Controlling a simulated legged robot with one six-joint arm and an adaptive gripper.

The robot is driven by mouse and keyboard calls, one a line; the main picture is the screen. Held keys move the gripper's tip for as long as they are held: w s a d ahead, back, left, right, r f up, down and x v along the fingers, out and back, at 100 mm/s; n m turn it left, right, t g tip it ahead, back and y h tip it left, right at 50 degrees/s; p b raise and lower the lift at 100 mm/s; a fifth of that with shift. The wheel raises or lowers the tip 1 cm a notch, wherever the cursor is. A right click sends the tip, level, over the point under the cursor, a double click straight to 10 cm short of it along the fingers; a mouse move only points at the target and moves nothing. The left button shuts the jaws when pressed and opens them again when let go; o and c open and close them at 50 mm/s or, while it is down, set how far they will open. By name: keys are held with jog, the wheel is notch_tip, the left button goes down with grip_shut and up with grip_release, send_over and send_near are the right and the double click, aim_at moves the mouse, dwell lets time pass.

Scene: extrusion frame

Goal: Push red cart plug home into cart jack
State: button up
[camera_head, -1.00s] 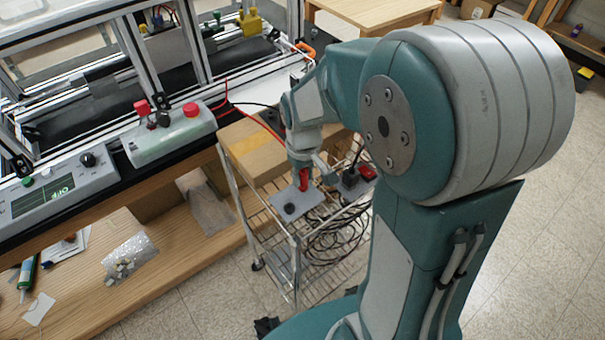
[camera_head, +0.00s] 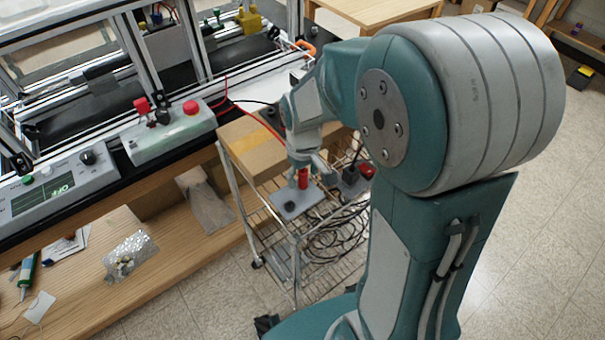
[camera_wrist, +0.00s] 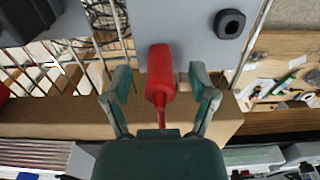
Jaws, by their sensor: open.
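The red cart plug (camera_head: 303,179) stands upright at the grey plate (camera_head: 287,197) on top of the wire cart, beneath my gripper (camera_head: 306,166). In the wrist view the red plug (camera_wrist: 160,75) lies between the two spread fingers of my gripper (camera_wrist: 161,72), with visible gaps on both sides. A thin red lead runs from the plug toward my palm. The plug's far end meets the grey plate (camera_wrist: 190,30). The jack under it is hidden, so I cannot tell how deep the plug sits. A black round fitting (camera_wrist: 230,23) is on the same plate, to the right.
A cardboard box (camera_head: 250,146) sits on the cart behind the plate. A black block with a red part (camera_head: 366,169) is to the right. Coiled black cables (camera_head: 335,236) lie on the wire shelf below. A workbench with a control panel (camera_head: 65,185) stands left.

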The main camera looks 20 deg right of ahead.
notch_tip(320, 180, up, 12)
dwell(0.4)
dwell(0.4)
jog(key=s+r+m+t, duration=0.1)
jog(key=s+r+t, duration=0.1)
jog(key=s, duration=0.5)
jog(key=s+r+m+t, duration=0.2)
jog(key=s+r+t, duration=0.1)
jog(key=s, duration=0.4)
jog(key=shift+m+t, duration=0.3)
